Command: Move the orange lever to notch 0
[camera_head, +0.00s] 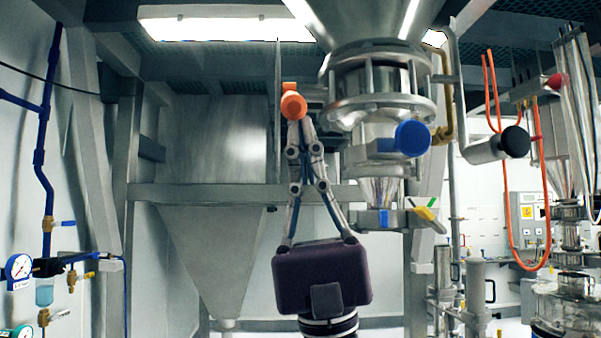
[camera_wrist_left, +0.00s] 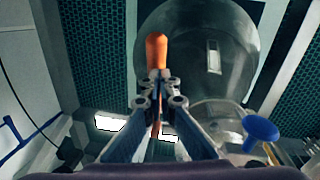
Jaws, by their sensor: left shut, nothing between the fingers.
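The orange lever (camera_head: 293,104) shows a rounded orange end in the head view, beside the steel sifter fittings. In the left wrist view the orange lever (camera_wrist_left: 157,50) stands up just beyond my fingertips. My left gripper (camera_head: 304,128) points upward, its fingers drawn together right below the lever's end. It also shows in the left wrist view (camera_wrist_left: 160,82), shut with nothing held. The tips overlap the lever in the picture, and I cannot tell whether they touch it. The notch marks are not readable. My right gripper is not in view.
A steel flanged outlet (camera_head: 378,105) with a blue round knob (camera_head: 412,138) stands close to the right of the lever. A yellow-handled valve (camera_head: 425,212) is lower down. A large grey hopper (camera_head: 215,240) and a steel beam (camera_head: 215,195) lie behind my gripper.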

